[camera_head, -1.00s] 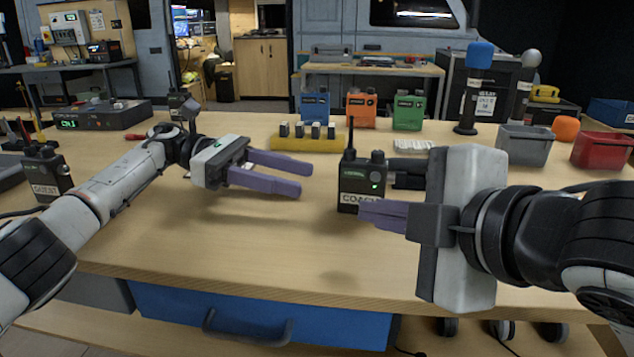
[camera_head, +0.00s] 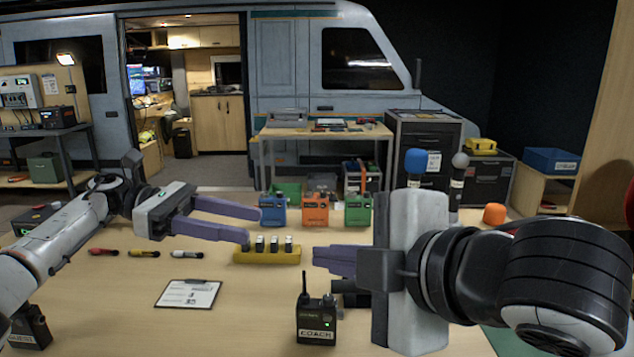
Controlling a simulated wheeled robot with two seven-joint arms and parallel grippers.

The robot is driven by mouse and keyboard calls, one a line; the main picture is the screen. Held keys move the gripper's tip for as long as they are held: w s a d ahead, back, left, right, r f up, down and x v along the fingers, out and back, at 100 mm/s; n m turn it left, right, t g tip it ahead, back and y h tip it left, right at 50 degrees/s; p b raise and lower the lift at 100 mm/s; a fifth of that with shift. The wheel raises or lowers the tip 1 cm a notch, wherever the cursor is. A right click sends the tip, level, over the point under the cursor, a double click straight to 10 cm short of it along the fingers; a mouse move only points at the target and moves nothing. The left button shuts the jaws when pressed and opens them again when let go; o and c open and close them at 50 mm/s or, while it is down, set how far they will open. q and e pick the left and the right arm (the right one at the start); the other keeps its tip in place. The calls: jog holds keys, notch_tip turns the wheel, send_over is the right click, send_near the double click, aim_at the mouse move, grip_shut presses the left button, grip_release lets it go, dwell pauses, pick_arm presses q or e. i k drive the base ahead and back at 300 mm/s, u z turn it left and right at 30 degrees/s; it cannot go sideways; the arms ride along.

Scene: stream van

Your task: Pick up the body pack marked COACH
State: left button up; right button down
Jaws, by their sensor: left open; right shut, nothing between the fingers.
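The body pack marked COACH (camera_head: 316,324) is a black box with a short antenna, a green light and a white label. It stands upright at the near middle of the table. My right gripper (camera_head: 314,257) is shut and empty, its purple fingers pointing left above the pack in the picture. I cannot tell its exact height over the table. My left gripper (camera_head: 255,226) is open and empty, left of and farther back than the pack, its fingers pointing right. Another dark body pack (camera_head: 30,328) stands at the lower left; its label is hard to read.
A clipboard (camera_head: 188,294) lies left of the COACH pack. A yellow holder (camera_head: 267,256) with several small blocks stands behind. Blue (camera_head: 273,210), orange (camera_head: 315,210) and green (camera_head: 358,210) units stand along the back. A dark object (camera_head: 350,292) lies partly hidden by my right gripper.

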aim_at(311, 328)
jog(key=k, duration=1)
